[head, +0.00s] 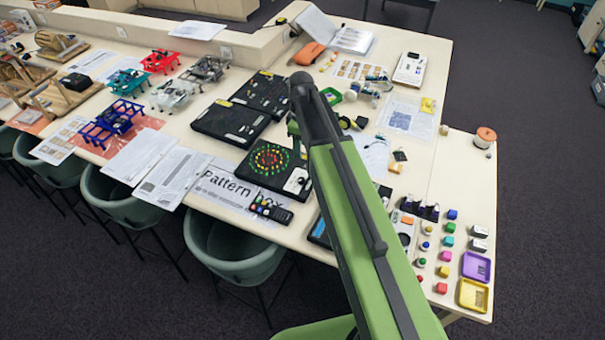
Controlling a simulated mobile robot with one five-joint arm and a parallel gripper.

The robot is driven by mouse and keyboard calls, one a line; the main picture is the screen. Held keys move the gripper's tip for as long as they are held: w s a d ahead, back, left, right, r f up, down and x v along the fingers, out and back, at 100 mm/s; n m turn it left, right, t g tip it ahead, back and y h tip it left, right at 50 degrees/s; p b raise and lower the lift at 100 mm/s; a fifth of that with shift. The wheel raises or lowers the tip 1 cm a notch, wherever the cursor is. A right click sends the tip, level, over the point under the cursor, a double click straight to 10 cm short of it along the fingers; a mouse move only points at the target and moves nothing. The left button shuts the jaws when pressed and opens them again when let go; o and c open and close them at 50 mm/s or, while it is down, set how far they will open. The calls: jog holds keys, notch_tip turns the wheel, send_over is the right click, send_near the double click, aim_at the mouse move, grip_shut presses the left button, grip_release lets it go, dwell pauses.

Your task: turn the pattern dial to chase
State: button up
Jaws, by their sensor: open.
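The pattern box (262,170) is a black box with rings of red, yellow and green lights on top, on the table near the middle of the head view. A small pale panel (297,182) with a dark mark, which looks like the dial, sits at its right corner. The dial's setting and lettering are too small to read. My gripper (297,150) is partly hidden behind my green arm, over the box's right side and above the panel. It is open, with nothing seen in it. I cannot tell whether it touches the box.
A "Pattern Box" sheet (228,188) lies left of the box, with a dark handset (271,209) at the table edge. Black boards (231,122) stand behind. Coloured blocks and a purple tray (476,266) are at the right. Chairs (234,250) line the front edge.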

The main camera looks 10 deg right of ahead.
aim_at(302, 180)
notch_tip(302, 180, down, 17)
jog(key=b, duration=1.6)
jog(key=shift+s, duration=0.15)
jog(key=shift+r, duration=0.15)
